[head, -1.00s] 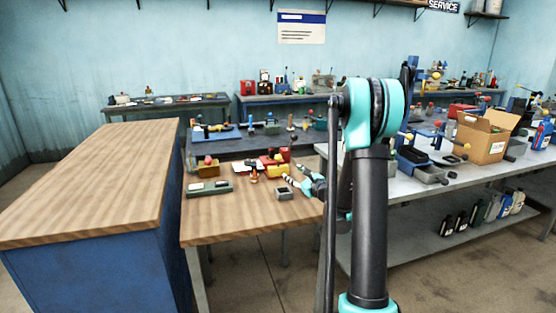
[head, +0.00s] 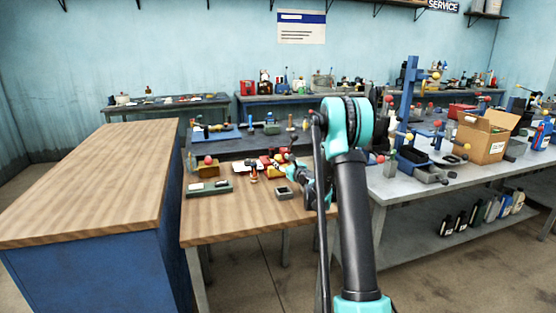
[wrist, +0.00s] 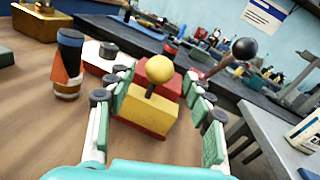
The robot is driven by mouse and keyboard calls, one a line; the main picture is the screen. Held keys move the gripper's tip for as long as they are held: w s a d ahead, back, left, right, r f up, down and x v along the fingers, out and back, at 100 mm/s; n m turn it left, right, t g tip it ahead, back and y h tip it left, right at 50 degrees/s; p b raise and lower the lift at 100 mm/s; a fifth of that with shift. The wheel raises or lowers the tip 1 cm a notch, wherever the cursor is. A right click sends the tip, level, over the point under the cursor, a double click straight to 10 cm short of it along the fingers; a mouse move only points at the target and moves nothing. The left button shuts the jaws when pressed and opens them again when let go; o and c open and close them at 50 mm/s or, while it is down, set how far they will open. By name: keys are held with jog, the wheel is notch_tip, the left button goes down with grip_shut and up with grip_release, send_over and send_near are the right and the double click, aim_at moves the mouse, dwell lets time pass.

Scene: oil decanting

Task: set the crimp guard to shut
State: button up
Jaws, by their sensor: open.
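A yellow and red block (wrist: 145,112) stands on the wooden table in the wrist view, with a yellow ball knob (wrist: 159,68) on a short dark stem. No label shows, so I cannot tell for sure that this is the crimp guard. My gripper (wrist: 163,80) is open, with one finger on each side of the knob. I cannot tell whether the fingers touch it. In the head view the red and yellow block (head: 275,166) is partly hidden behind my gripper (head: 291,160). A black ball on a lever (wrist: 244,49) rises behind the right finger.
An orange unit with a red ball (head: 207,166), a grey-green tray (head: 208,188) and a small dark box (head: 284,192) share the table. The front of the wooden table (head: 235,222) is clear.

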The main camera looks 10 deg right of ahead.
jog(key=shift+x, duration=1.95)
jog(key=shift+c, duration=0.2)
grip_shut()
